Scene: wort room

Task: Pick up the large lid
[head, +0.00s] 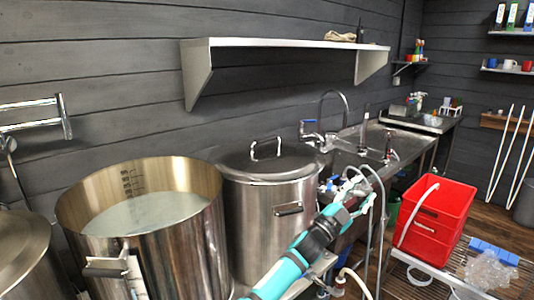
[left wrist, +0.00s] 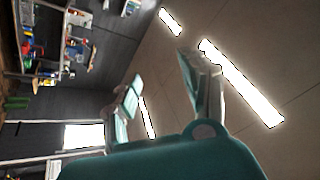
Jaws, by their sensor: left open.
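The large lid (head: 268,163) is a round metal lid with an arched handle (head: 266,148) on top. It sits on a closed steel pot (head: 265,215) in the middle of the head view. My left gripper (head: 357,190) is to the right of the pot, in front of the sink, apart from the lid. Its fingers are spread and empty in the left wrist view (left wrist: 160,72), which faces the ceiling lights; the lid does not show there. My right gripper is not in view.
An open pot of liquid (head: 145,215) stands left of the lidded pot. A wall shelf (head: 285,44) hangs above. A sink with faucets (head: 360,150) lies behind my gripper. A red crate (head: 437,215) and hoses are at the right.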

